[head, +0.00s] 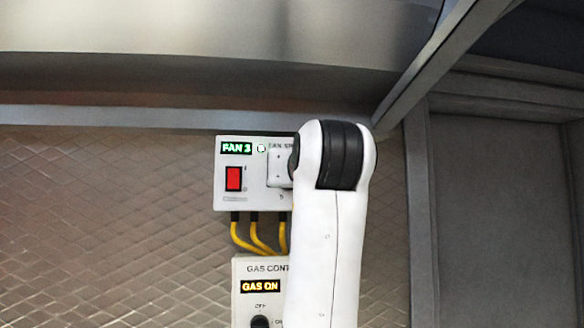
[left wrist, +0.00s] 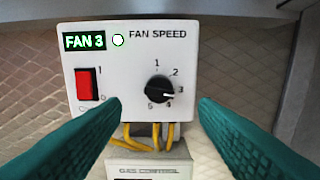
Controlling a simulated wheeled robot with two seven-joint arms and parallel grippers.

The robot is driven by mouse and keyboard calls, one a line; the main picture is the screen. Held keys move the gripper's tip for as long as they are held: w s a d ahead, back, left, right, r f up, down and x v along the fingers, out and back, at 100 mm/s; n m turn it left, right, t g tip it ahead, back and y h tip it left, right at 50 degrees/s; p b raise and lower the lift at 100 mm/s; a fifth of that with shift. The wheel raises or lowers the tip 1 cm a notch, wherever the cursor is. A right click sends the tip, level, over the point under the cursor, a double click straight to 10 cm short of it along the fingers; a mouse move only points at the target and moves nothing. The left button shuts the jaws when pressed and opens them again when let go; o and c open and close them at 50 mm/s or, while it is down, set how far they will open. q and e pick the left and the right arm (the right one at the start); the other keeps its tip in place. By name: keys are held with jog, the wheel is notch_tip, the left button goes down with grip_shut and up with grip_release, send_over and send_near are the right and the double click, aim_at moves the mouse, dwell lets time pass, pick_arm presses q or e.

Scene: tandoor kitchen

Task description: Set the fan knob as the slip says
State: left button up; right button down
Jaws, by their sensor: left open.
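The fan control box (left wrist: 125,60) is white and faces me in the left wrist view; it also shows in the head view (head: 229,203). Its round black fan knob (left wrist: 158,89) has marks 1 to 5, and its white pointer is turned to the right, near 3. The green display (left wrist: 84,41) reads FAN 3. My left gripper (left wrist: 159,103) is open, with its teal fingers apart in front of the box, one on each side of the knob and seemingly clear of it. In the head view my arm hides the knob and fingers. No slip is in view.
A red switch (head: 233,179) sits left of the knob. Yellow cables (head: 256,243) run down to a gas control box (head: 243,275) reading GAS ON, with its own black knob (head: 260,322). A metal hood (head: 200,70) hangs above, and a grey post (head: 420,220) stands right.

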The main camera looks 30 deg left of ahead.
pick_arm(q)
jog(key=p+x, duration=0.3)
jog(key=x, duration=0.3)
jog(key=shift+w+a, duration=0.3)
jog(key=shift+w+a+f, duration=0.1)
jog(key=shift+f, duration=0.05)
jog(key=c, duration=0.9)
jog(key=shift+c, duration=0.3)
pick_arm(e)
jog(key=r, duration=0.2)
jog(key=w+r, duration=0.1)
jog(key=r, duration=0.1)
jog(key=shift+a, duration=0.3)
